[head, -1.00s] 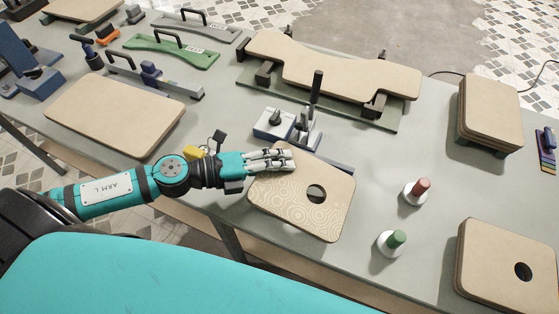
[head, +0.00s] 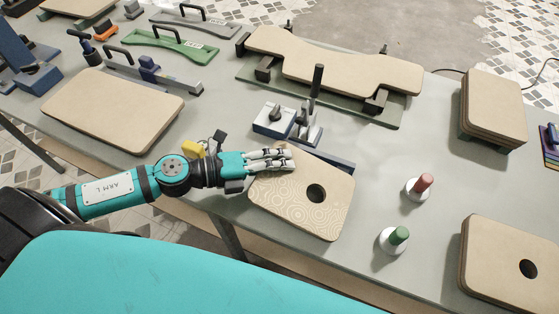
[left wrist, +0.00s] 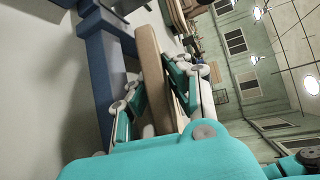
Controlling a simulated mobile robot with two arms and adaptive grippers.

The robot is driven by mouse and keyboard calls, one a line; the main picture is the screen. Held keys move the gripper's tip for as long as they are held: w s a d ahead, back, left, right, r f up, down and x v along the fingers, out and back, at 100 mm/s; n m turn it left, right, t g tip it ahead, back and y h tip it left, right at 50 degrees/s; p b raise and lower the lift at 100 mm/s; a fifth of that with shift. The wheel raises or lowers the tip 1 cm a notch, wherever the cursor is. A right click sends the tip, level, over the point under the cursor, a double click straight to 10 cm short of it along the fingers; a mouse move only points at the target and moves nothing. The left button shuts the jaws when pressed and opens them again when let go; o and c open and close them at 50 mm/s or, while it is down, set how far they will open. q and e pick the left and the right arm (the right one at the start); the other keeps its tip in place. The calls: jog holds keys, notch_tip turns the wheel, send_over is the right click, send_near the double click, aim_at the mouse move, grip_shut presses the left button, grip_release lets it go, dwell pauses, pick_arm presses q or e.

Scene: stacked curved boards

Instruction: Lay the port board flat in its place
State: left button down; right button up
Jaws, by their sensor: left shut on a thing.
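The port board (head: 318,215) is a pale tan board with rounded corners, a fine ring pattern and one round hole. It is at the table's front edge, in front of a blue-grey clamp (head: 288,122). My left gripper (head: 280,160) is shut on the board's left far edge. In the left wrist view, the board's edge (left wrist: 152,75) stands between the two fingers (left wrist: 158,100), beside a blue bar (left wrist: 100,75). I cannot tell whether the board's underside touches the table. My right gripper is out of view.
A stack of holed boards (head: 505,265) is at the front right, and another stack (head: 492,105) behind it. A large curved board (head: 335,65) rests on a stand behind. A plain board (head: 112,110) lies left.

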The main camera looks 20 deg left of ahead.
pick_arm(q)
jog(key=shift+w+r+p, duration=0.1)
jog(key=shift+w+p, duration=0.3)
jog(key=shift+w, duration=0.75)
dwell(0.4)
jog(key=c, duration=1)
grip_release()
jog(key=shift+w+d+r+p, duration=0.1)
jog(key=shift+p, duration=1.25)
jog(key=shift+w+d+r+g+y+p, duration=0.15)
jog(key=shift+g+y+p, duration=0.25)
jog(key=shift+p, duration=2.2)
jog(key=shift+d+f+g+y+p, duration=0.1)
jog(key=shift+g+y+p, duration=0.3)
jog(key=shift+p, duration=2.15)
